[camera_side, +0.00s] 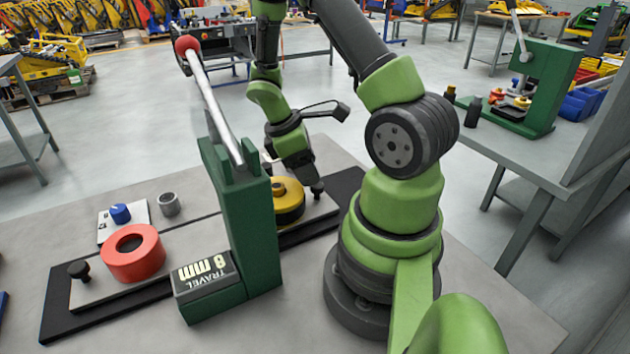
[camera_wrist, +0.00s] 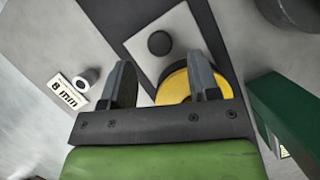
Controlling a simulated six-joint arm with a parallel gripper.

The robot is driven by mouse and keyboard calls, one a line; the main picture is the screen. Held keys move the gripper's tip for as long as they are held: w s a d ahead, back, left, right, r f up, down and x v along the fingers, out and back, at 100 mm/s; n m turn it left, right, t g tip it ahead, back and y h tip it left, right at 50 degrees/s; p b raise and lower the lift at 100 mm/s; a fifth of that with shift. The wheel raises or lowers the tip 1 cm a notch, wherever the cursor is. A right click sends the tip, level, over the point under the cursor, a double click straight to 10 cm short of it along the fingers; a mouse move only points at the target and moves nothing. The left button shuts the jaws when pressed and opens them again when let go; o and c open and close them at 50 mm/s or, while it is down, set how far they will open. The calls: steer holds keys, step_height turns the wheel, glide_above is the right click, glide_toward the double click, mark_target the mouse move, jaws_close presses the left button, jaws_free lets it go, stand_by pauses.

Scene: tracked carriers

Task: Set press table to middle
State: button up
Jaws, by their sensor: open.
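The press is a green frame (camera_side: 241,222) with a raised, slanted lever (camera_side: 213,105) ending in a red ball. A black track (camera_side: 60,312) runs beneath it, bearing grey plate that shows on both sides; the press hides its middle. On the left part lie a red ring (camera_side: 132,253) and a black knob (camera_side: 78,269). On the right part lie a yellow ring (camera_side: 288,203) and a black knob (camera_side: 317,187). In the wrist view, my gripper (camera_wrist: 160,83) is open and empty, its fingers apart over the yellow ring (camera_wrist: 176,85), with the black knob (camera_wrist: 159,43) just beyond.
A block marked "TRAVEL 8 mm" (camera_side: 206,274) stands at the press's front. A card with a blue knob (camera_side: 119,213) and a grey bushing (camera_side: 168,204) lie behind the red ring. In the wrist view, an "8 mm" label (camera_wrist: 68,92) lies left, the green press (camera_wrist: 285,110) right.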

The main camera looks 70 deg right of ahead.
steer(key=shift+x, duration=2.15)
